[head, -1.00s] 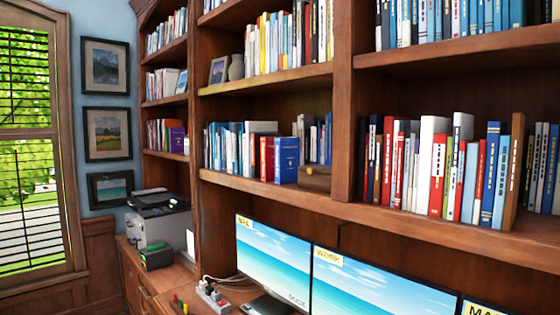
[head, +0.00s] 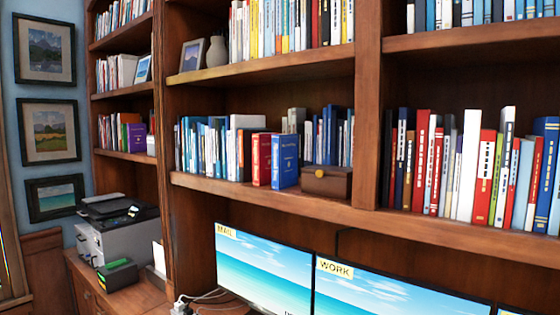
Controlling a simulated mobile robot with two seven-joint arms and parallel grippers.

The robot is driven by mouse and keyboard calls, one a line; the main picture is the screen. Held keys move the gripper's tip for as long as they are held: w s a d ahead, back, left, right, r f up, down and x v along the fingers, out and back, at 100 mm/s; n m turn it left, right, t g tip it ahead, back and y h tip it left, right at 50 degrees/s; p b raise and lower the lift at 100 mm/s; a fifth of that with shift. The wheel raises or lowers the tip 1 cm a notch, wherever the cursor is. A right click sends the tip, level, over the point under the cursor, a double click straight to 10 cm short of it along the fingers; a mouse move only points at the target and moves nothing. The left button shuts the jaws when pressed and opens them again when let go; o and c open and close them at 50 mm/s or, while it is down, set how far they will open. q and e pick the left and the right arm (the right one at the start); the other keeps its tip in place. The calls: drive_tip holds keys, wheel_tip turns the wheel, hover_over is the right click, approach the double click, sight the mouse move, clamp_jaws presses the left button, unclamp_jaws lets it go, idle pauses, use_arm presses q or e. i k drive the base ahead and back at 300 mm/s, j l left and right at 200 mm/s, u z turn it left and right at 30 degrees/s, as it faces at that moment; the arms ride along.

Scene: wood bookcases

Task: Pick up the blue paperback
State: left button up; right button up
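Several blue books show, and I cannot tell which is the blue paperback. Thin blue and white books (head: 200,146) stand at the left of the middle shelf. Neither of my grippers is in view.
The wooden shelf edge (head: 300,203) runs above the monitors (head: 263,270) and (head: 390,289) on the desk. An upright divider (head: 367,110) separates the shelf sections. A printer (head: 118,225) stands on the lower cabinet at left, by framed pictures (head: 52,131).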

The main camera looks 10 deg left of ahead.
sight(285, 147)
drive_tip(key=i+j+z, duration=0.15)
drive_tip(key=j, duration=0.65)
drive_tip(key=i+j+z, duration=0.15)
drive_tip(key=j, duration=0.65)
drive_tip(key=i+j+z, duration=0.15)
drive_tip(key=j, duration=0.65)
drive_tip(key=j+z, duration=0.15)
drive_tip(key=j, duration=0.65)
drive_tip(key=i, duration=0.1)
